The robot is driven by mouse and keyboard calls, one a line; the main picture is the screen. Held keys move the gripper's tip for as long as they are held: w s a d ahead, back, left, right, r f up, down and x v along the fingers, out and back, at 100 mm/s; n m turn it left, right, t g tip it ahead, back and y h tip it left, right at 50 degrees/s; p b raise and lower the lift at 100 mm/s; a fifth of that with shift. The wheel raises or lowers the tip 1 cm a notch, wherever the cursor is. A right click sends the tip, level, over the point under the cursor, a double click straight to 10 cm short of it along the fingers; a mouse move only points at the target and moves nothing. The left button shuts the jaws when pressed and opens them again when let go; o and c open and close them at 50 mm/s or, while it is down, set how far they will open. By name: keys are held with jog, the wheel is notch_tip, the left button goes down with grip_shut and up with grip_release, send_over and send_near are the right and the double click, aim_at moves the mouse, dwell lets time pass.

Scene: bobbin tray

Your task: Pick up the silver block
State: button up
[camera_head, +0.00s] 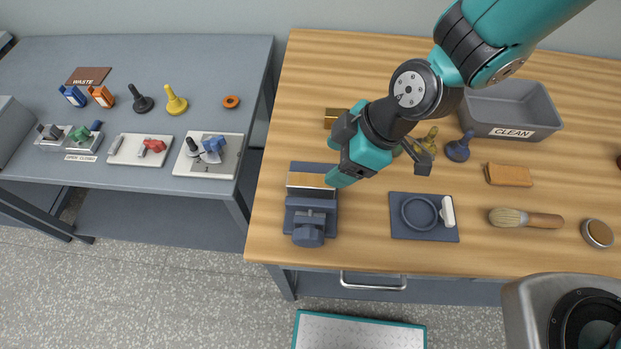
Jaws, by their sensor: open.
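I cannot pick out a silver block for certain in the head view. A small light-grey piece (117,144) lies beside a red piece (154,145) on a white plate on the left table; its shape is too small to tell.
A blue peg (459,148), a grey CLEAN bin (512,105), a dark mat (424,232) and a brush (526,218) lie to the right. A gap separates the two tables.

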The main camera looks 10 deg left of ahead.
aim_at(311, 180)
jog(key=x, duration=0.3)
jog(key=shift+f+p, duration=0.1)
jog(key=shift+p, duration=0.25)
jog(key=shift+w+p+x, duration=0.2)
jog(key=shift+p+x, duration=0.5)
jog(key=shift+x, duration=0.45)
jog(key=shift+w+p+x, duration=0.2)
jog(key=shift+p+x, duration=0.45)
jog(key=shift+x, duration=0.5)
jog(key=shift+f, duration=0.55)
grip_shut()
jog(key=shift+r, duration=0.15)
